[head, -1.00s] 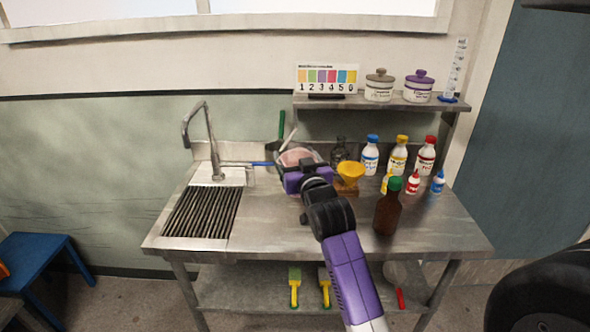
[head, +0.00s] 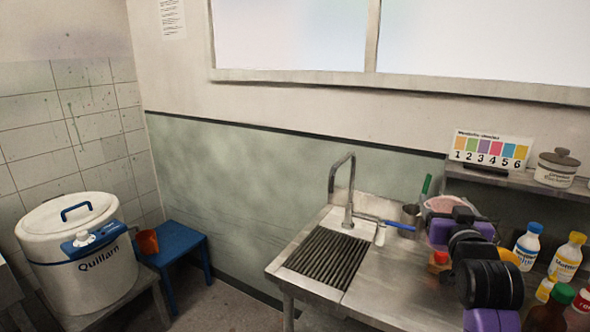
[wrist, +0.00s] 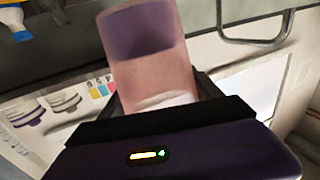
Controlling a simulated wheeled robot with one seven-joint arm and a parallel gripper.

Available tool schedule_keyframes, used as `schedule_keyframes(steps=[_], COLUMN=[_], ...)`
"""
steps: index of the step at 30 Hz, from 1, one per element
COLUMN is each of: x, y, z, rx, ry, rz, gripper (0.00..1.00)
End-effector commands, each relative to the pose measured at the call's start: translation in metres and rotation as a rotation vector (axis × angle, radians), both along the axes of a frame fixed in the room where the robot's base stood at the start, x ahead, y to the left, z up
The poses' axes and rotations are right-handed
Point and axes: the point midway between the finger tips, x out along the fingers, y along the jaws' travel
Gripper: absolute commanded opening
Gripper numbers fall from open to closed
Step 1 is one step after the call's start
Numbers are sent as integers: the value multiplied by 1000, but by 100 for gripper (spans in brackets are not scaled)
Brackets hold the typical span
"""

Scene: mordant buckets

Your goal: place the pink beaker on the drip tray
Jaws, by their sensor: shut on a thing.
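The pink beaker (head: 444,204) is translucent and held by my gripper (head: 455,224), above the back of the steel counter in the head view. In the wrist view the pink beaker (wrist: 150,60) stands between the two dark fingers of my gripper (wrist: 160,108), which are shut on it. The drip tray (head: 326,256) appears as the dark ribbed grate on the counter's left, in front of the tap; it is bare. The beaker is to the right of it, apart from it. My arm hides part of the counter.
The tap (head: 348,192) rises behind the grate, with a blue-handled tool (head: 398,226) near it. A metal cup (head: 411,214), a small orange-capped bottle (head: 439,262) and several bottles (head: 527,246) stand near my arm. A blue stool (head: 180,246) and a white Quillam vessel (head: 80,245) are at left.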

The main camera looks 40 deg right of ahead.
Motion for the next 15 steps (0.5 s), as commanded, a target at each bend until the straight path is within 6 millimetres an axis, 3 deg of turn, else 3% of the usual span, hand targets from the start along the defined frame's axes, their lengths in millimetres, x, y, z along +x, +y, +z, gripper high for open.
schedule_keyframes(steps=[10, 15], x=[5, 22], y=[-2, 5], z=[25, 8], rx=[-3, 1], ry=[-1, 2], rz=[9, 44], gripper=[28, 28])
